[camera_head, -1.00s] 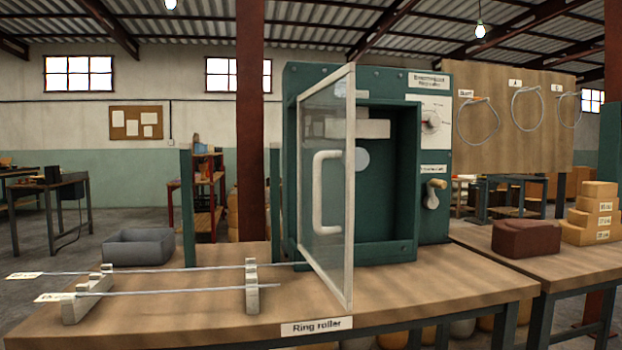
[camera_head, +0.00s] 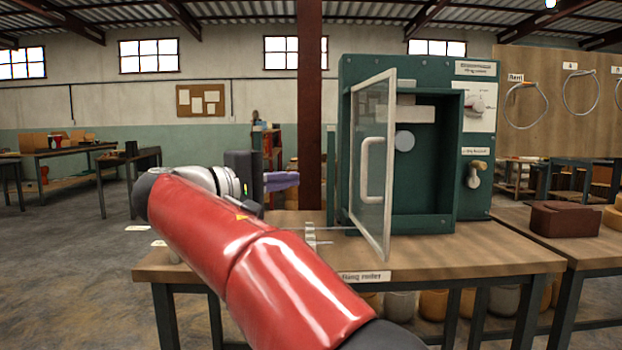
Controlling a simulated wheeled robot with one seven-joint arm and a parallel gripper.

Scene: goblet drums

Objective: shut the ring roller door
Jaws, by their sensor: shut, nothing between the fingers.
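The ring roller (camera_head: 473,127) is a green cabinet machine on a wooden table. Its glass door (camera_head: 372,120), with a pale frame, stands open, swung out toward me from the left side of the cabinet. A white bar handle (camera_head: 363,170) is on the door's left-hand face. The cabinet's dark opening (camera_head: 430,180) shows to the right of the door. My gripper (camera_head: 292,180) has purple fingers, shut and empty. In the picture it is left of the door and handle, apart from them, pointing right. My red arm hides the table's left part.
A crank (camera_head: 478,174) and a dial (camera_head: 477,106) are on the cabinet's right side. A rod stand (camera_head: 311,236) shows partly behind my arm. A brown block (camera_head: 572,219) sits on the right table.

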